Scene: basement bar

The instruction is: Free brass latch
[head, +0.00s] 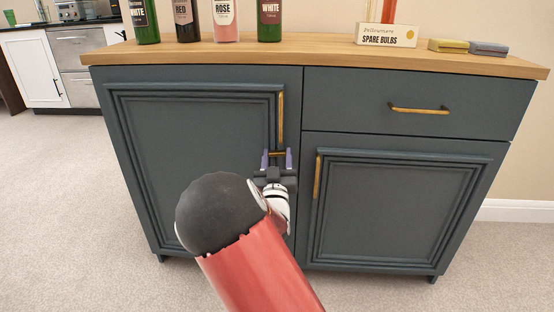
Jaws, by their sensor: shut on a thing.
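A dark blue-grey cabinet has a left door (190,160) with a vertical brass handle (281,117) near its right edge. Just below that handle, a small brass latch (277,154) shows between the purple fingertips of my gripper (276,159). My gripper is shut on the brass latch, in front of the door's right edge. The left door looks closed. My arm and wrist hide the lower right part of the left door and some of the middle of the cabinet front.
A drawer with a brass handle (419,109) sits above a right door with its own handle (317,176). Bottles, a spare bulbs box (387,34) and two small blocks stand on the wooden top (330,57). Carpet is clear at left.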

